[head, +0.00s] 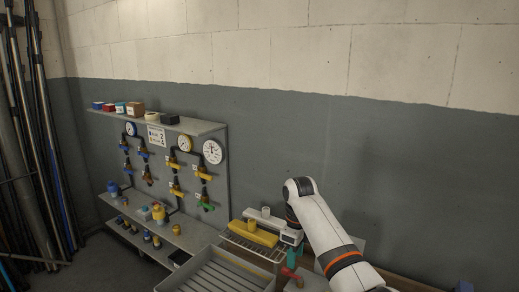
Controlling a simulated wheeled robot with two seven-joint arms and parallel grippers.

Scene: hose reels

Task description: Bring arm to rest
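My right arm (330,233) comes in from the bottom right, white with orange bands. It bends at the top, and its wrist points down. My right gripper (291,238) is at the lower end, just right of a yellow block-like thing (254,233) on a wire rack. Its fingers are too small and hidden to show whether they are open or shut. A teal part (292,256) and a red part (291,274) show just below it; I cannot tell whether it touches them. My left gripper is not in view.
A grey panel (217,170) with gauges and coloured valves stands left of centre, with small items on its shelves. A grey slatted tray (205,279) is at the bottom centre. Long poles (38,130) lean at the far left. The wall area at upper right is clear.

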